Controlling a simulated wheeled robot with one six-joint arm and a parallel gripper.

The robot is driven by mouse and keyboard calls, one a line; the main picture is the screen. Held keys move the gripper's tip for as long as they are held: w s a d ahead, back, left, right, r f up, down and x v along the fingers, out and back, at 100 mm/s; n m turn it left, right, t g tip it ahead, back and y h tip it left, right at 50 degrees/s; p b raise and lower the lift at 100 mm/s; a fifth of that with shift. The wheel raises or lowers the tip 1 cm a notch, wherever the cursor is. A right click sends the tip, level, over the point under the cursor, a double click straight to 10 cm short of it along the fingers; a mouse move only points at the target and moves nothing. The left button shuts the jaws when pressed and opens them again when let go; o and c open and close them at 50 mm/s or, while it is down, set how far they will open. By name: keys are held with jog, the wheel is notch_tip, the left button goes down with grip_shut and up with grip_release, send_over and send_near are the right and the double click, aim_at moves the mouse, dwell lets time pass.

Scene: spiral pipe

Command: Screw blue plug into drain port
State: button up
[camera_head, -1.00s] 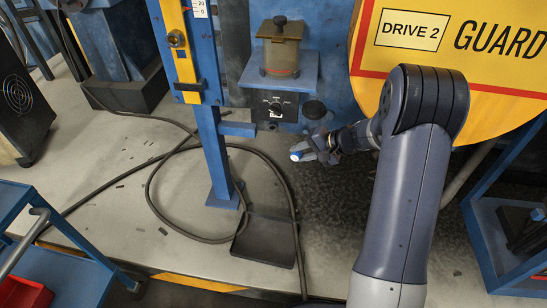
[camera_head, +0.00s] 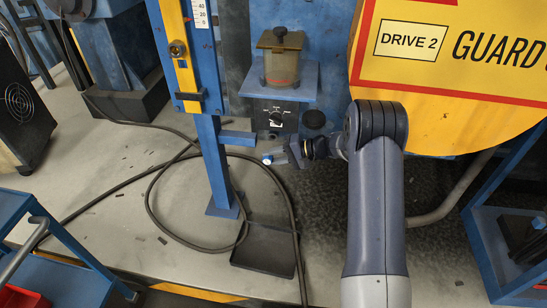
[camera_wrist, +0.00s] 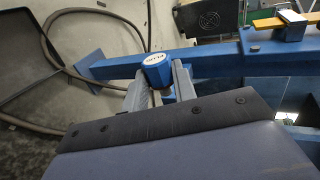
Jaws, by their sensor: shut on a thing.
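The blue plug (camera_wrist: 157,70) has a pale, lettered end face and sits between the two fingers of my gripper (camera_wrist: 160,84) in the wrist view. The fingers are shut on its sides. In the head view the plug (camera_head: 267,159) shows as a small pale-tipped piece at the end of my gripper (camera_head: 279,157), just right of the blue post and below the knob panel. It is held clear of the floor. I cannot make out the drain port for certain in either view.
A blue post (camera_head: 212,150) stands close left of my gripper. A blue bracket (camera_head: 238,138) juts from it. A black hose (camera_head: 150,190) loops on the floor around a dark tray (camera_head: 264,249). A yellow guard (camera_head: 450,125) is at right.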

jog(key=shift+f+b, duration=0.2)
jog(key=shift+b, duration=0.15)
jog(key=shift+w+d+r+b, duration=0.1)
jog(key=shift+w+d+b, duration=0.2)
jog(key=shift+w, duration=0.65)
jog(key=shift+w+d+b, duration=0.1)
jog(key=shift+w+b, duration=0.3)
jog(key=shift+w, duration=0.55)
jog(key=shift+w+d+r+b, duration=0.15)
jog(key=shift+w+b, duration=0.2)
jog(key=shift+w, duration=0.6)
jog(key=shift+w+d+f+b, duration=0.15)
jog(key=shift+w+b, duration=0.25)
jog(key=shift+w, duration=0.3)
jog(key=shift+w+d+r+b, duration=0.1)
jog(key=shift+w+b, duration=0.25)
jog(key=shift+w, duration=0.3)
jog(key=shift+f+b, duration=0.25)
jog(key=shift+b, duration=0.3)
jog(key=shift+f+t+y+b, duration=0.2)
jog(key=shift+y+b, duration=0.7)
jog(key=shift+b, duration=0.55)
jog(key=shift+f+t+y+b, duration=0.1)
jog(key=shift+t+y+b, duration=0.1)
jog(key=shift+y+b, duration=1)
jog(key=shift+r+b, duration=0.2)
jog(key=shift+b, duration=0.2)
jog(key=shift+f+y+b, duration=0.3)
jog(key=shift+y+b, duration=0.2)
jog(key=shift+b, duration=0.8)
